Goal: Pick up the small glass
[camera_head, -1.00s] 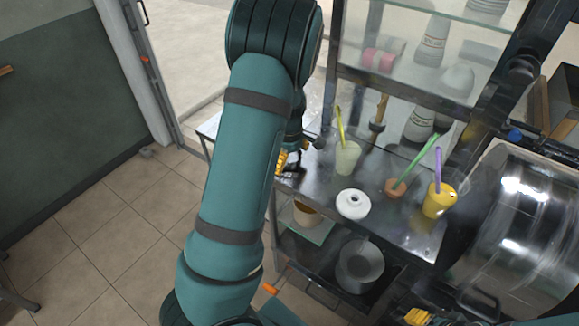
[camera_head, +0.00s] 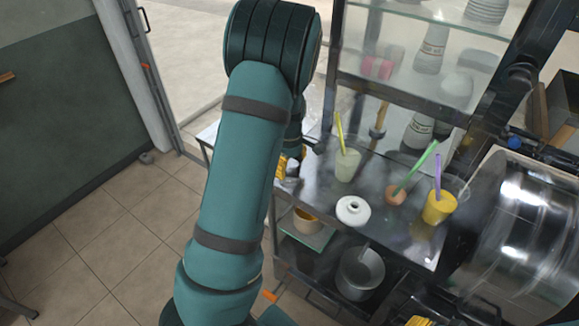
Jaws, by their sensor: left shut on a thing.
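My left gripper (camera_head: 284,166) is mostly hidden behind my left arm, at the left end of the metal counter. Its yellow finger parts are shut on a small pale, glassy thing (camera_head: 293,168), which looks like the small glass; its outline is largely hidden. A yellow part of my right gripper (camera_head: 418,321) shows at the bottom edge, with its fingers cut off.
On the counter (camera_head: 315,195) stand a pale drink with a yellow straw (camera_head: 346,165), a white round jar (camera_head: 353,210), a small brown cup with a green straw (camera_head: 396,194) and a yellow drink with a purple straw (camera_head: 438,207). A shiny metal drum (camera_head: 525,225) stands at right.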

